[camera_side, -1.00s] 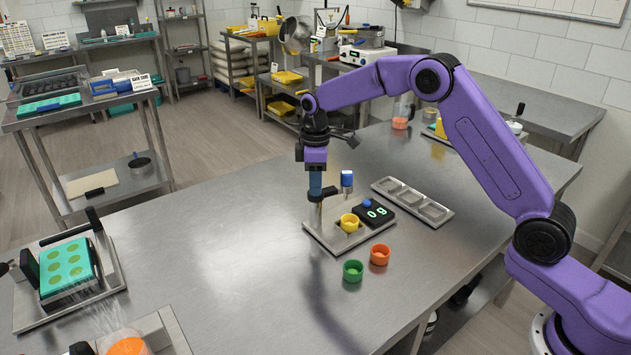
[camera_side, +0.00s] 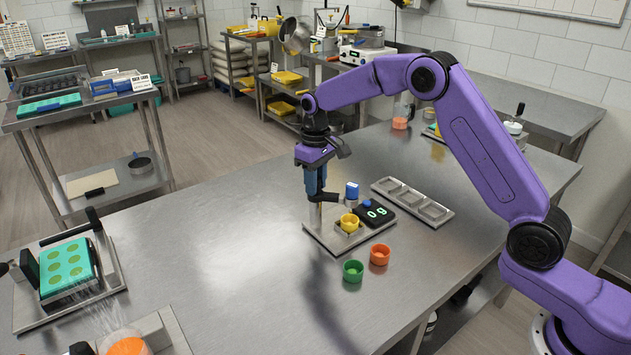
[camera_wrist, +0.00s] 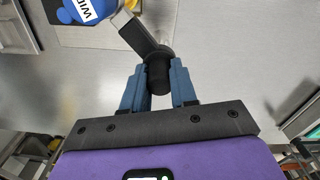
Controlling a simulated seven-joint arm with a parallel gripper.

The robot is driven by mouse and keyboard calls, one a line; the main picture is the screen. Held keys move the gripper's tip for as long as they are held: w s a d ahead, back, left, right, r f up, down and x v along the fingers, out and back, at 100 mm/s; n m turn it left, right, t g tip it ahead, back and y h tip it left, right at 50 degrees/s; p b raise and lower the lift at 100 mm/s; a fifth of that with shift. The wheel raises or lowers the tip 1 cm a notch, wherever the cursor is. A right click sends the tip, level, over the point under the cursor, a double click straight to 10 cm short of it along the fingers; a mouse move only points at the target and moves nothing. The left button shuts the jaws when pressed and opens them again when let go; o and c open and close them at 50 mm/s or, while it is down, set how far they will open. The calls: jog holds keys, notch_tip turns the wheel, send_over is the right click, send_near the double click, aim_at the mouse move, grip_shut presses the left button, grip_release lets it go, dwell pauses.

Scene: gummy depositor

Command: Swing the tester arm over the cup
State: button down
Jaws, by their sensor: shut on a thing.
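The tester arm (camera_side: 326,196) is a short black bar on a post at the left of a metal base plate (camera_side: 318,232). Its blue head (camera_side: 352,190) shows at the bar's right end, just above the yellow cup (camera_side: 349,223) in the picture; I cannot tell whether it is directly over it. My gripper (camera_side: 315,190) points down, its blue fingers shut on the black knob at the bar's pivot end. In the wrist view the fingers (camera_wrist: 158,88) hold the knob (camera_wrist: 158,70), and the bar runs up-left to the labelled blue head (camera_wrist: 88,10). The cup's inside is partly hidden.
A black readout (camera_side: 376,212) showing green digits sits right of the cup. A green cup (camera_side: 353,270) and an orange cup (camera_side: 379,254) stand in front. A metal tray (camera_side: 412,202) lies behind. The table's left middle (camera_side: 220,250) is clear.

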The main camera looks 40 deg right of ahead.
jog(key=shift+w+r, duration=0.1)
dwell(0.3)
jog(key=c, duration=0.9)
grip_release()
notch_tip(320, 180, up, 17)
jog(key=shift+r, duration=0.2)
jog(key=shift+a, duration=0.1)
